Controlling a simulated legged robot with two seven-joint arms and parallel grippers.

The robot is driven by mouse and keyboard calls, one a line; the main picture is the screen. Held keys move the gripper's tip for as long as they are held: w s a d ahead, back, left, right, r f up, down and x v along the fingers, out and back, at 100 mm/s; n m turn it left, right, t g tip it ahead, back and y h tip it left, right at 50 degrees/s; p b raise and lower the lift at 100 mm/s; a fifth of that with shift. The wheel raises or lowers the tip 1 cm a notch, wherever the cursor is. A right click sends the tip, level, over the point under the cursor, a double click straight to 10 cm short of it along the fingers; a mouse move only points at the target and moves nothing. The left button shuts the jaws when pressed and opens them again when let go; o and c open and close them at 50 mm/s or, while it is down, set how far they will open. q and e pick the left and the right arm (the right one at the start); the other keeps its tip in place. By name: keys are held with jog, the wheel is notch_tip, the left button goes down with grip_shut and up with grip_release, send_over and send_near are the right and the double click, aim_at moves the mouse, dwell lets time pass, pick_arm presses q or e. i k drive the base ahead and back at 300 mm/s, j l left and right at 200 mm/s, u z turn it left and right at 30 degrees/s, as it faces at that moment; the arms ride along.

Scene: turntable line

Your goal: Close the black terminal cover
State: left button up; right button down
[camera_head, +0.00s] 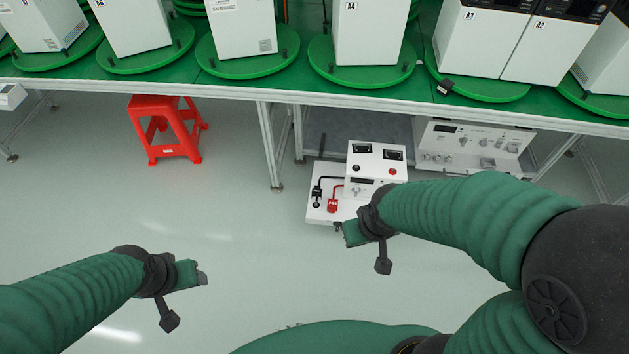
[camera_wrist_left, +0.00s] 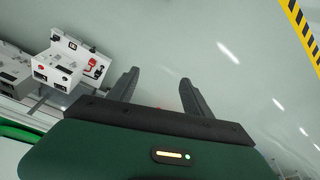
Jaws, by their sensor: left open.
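A white instrument (camera_head: 375,158) with a low front shelf stands on the floor below the line. On its shelf are a black terminal cover (camera_head: 317,191) with a black lead and a red terminal cover (camera_head: 333,205). The black cover is too small to judge its angle. The instrument also shows at upper left in the left wrist view (camera_wrist_left: 62,66). My left gripper (camera_head: 203,276) is open and empty over the floor, left of and apart from the instrument; its two spread fingers show in the wrist view (camera_wrist_left: 158,92). My right gripper (camera_head: 340,229) is by the shelf's front edge, its fingers mostly hidden.
A green-topped table (camera_head: 190,88) with white machines on green turntables runs across the back. A red stool (camera_head: 165,130) stands under it. Another white panel instrument (camera_head: 475,146) sits behind the first, to the right. The floor between my arms is clear.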

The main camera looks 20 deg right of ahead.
aim_at(316, 191)
jog(key=i+l+u, duration=0.1)
jog(key=i, duration=0.4)
jog(key=i+l+u, duration=0.1)
jog(key=i, duration=0.45)
jog(key=i+l+u, duration=0.1)
jog(key=i+l, duration=0.25)
jog(key=i, duration=0.15)
